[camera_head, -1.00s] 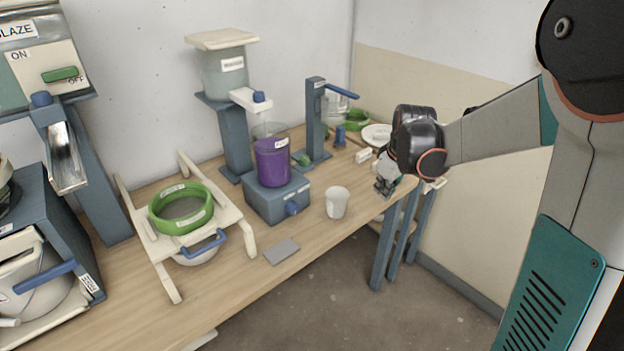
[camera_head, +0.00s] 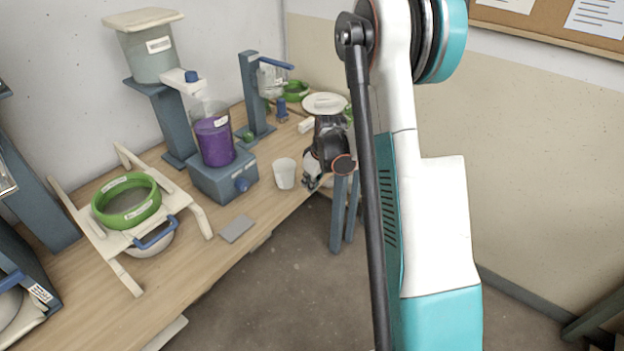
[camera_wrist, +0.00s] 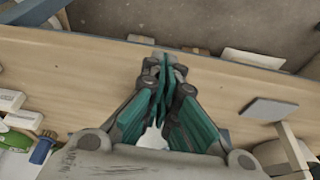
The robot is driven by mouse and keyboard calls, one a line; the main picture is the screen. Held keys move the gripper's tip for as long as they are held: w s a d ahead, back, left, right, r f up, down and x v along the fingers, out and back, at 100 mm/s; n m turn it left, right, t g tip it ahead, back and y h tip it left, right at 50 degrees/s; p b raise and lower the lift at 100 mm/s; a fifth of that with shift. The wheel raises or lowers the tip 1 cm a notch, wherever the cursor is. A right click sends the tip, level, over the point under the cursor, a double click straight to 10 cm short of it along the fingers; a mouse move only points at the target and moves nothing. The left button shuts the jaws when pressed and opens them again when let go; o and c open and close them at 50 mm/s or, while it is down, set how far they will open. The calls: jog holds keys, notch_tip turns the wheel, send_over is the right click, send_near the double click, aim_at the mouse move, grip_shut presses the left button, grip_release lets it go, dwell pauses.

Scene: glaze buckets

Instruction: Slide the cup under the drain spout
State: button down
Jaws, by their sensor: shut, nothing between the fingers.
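The white cup (camera_head: 285,173) stands upright on the wooden table, in front of a blue box (camera_head: 225,182) with a blue knob (camera_head: 242,185) on its front. A purple container (camera_head: 214,141) sits on that box. I cannot clearly make out the spout opening in the head view. My gripper (camera_head: 312,182) is just right of the cup, near the table's front edge; I cannot tell whether they touch. In the wrist view my gripper (camera_wrist: 163,68) is shut and empty, pointing down over the table. A white patch shows behind its fingers, and I cannot tell whether it is the cup.
A grey tile (camera_head: 236,228) lies on the table left of the cup. A green-rimmed sieve (camera_head: 126,203) sits on a white frame further left. A blue stand (camera_head: 255,95) and a white plate (camera_head: 324,103) are behind. The table's front edge is close to the cup.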

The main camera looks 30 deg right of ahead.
jog(key=w+f, duration=0.1)
jog(key=w+a+f+b, duration=0.1)
jog(key=w, duration=0.1)
jog(key=shift+w+a+f, duration=0.1)
jog(key=shift+w+f, duration=0.1)
jog(key=shift+w, duration=0.1)
jog(key=shift+w+a+r+b, duration=0.1)
jog(key=shift+w+b, duration=0.25)
jog(key=shift+w, duration=0.1)
jog(key=shift+w, duration=0.2)
jog(key=w+a, duration=0.1)
jog(key=w, duration=0.4)
jog(key=w+a, duration=0.2)
jog(key=w, duration=0.4)
jog(key=w+a, duration=0.2)
jog(key=w, duration=0.3)
jog(key=shift+w+p, duration=0.25)
jog(key=shift+p, duration=0.05)
jog(key=shift+s, duration=0.1)
